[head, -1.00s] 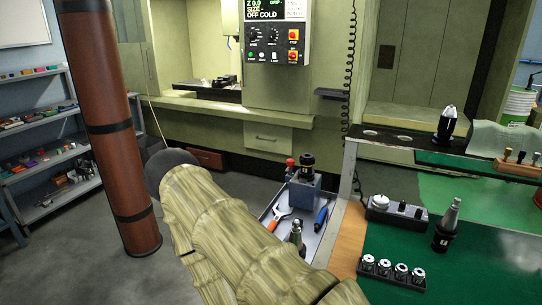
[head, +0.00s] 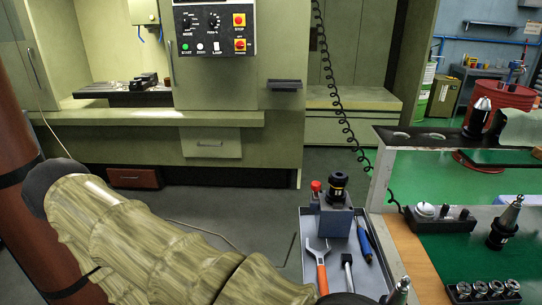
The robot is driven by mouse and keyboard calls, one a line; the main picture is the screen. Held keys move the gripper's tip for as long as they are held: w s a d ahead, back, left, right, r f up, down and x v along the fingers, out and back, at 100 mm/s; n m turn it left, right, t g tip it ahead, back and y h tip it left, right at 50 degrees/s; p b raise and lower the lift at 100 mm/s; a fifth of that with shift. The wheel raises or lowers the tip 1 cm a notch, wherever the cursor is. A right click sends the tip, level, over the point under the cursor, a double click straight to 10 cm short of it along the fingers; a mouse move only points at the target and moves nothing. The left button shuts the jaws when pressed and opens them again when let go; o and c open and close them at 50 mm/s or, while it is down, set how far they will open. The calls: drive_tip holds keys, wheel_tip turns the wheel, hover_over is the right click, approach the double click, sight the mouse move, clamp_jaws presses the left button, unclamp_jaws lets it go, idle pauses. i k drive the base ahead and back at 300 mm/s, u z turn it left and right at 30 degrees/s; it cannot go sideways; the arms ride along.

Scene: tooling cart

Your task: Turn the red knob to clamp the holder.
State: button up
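The red knob (head: 316,187) sits at the upper left of a grey clamping block (head: 334,222) on the cart tray. A black holder (head: 338,185) stands upright in the top of this block, just right of the knob. My arm, in a tan ribbed sleeve, crosses the lower left, clear of the knob in the picture. My gripper is not visible. A dark rounded shape at the bottom edge is too cut off to identify.
The grey tray (head: 309,215) also holds an orange-handled wrench (head: 320,265), a blue-handled tool (head: 364,243) and a small hammer (head: 347,270). A tapered holder (head: 401,291) shows at the bottom edge. The green-topped bench (head: 445,255) with more holders stands right. Floor left of the tray is clear.

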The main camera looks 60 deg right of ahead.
sight(316, 185)
drive_tip(key=i, duration=1.6)
drive_tip(key=u, duration=0.55)
drive_tip(key=i, duration=0.45)
drive_tip(key=z, duration=1.45)
drive_tip(key=i, duration=0.15)
drive_tip(key=z, duration=2.5)
